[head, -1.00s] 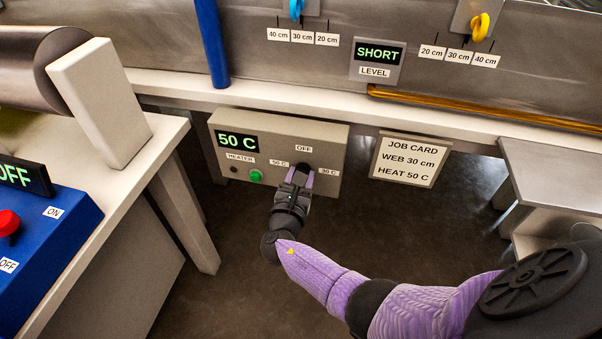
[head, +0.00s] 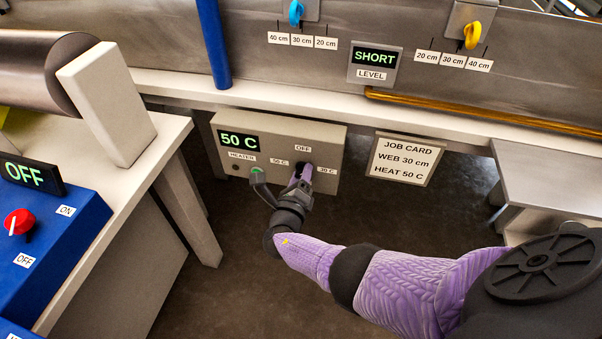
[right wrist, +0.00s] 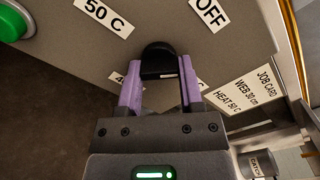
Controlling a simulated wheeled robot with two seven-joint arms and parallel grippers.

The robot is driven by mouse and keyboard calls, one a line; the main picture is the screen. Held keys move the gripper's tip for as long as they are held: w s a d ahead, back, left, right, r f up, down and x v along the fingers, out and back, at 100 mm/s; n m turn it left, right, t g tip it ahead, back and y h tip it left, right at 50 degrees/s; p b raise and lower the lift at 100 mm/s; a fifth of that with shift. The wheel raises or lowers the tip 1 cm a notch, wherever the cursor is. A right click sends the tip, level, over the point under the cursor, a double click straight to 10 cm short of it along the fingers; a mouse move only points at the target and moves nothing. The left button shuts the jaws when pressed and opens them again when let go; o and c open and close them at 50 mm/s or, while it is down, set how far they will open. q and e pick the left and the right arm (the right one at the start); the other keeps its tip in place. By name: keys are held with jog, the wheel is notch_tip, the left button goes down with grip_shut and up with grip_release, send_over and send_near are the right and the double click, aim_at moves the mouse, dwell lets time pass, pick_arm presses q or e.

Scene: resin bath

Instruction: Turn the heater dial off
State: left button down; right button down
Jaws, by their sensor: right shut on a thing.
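The heater box (head: 227,117) hangs under the bench edge in the head view, and its display (head: 239,141) reads 50 C. My right gripper (head: 302,174) is at the black heater dial, right of the display and below the OFF label (head: 303,148). In the right wrist view the purple fingers (right wrist: 159,93) are shut on the dial (right wrist: 158,56), one on each side. A 50 C label (right wrist: 104,17) and the OFF label (right wrist: 209,13) show beyond the dial. Other labels are partly hidden by the fingers, and I cannot tell the dial's exact setting. My left gripper is not in view.
A job card (head: 402,160) right of the heater reads WEB 30 cm, HEAT 50 C. A green button (right wrist: 11,23) is left of the dial. A blue control box (head: 50,235) with a red knob (head: 18,223) stands at left. A grey bench (head: 550,165) stands at right.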

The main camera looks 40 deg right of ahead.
jog(key=shift+s+n+p, duration=0.1)
jog(key=shift+n+p, duration=0.3)
jog(key=shift+n, duration=3.4)
jog(key=shift+c, duration=1.2)
grip_release()
jog(key=shift+r, duration=0.1)
jog(key=p+v, duration=0.3)
jog(key=v, duration=0.7)
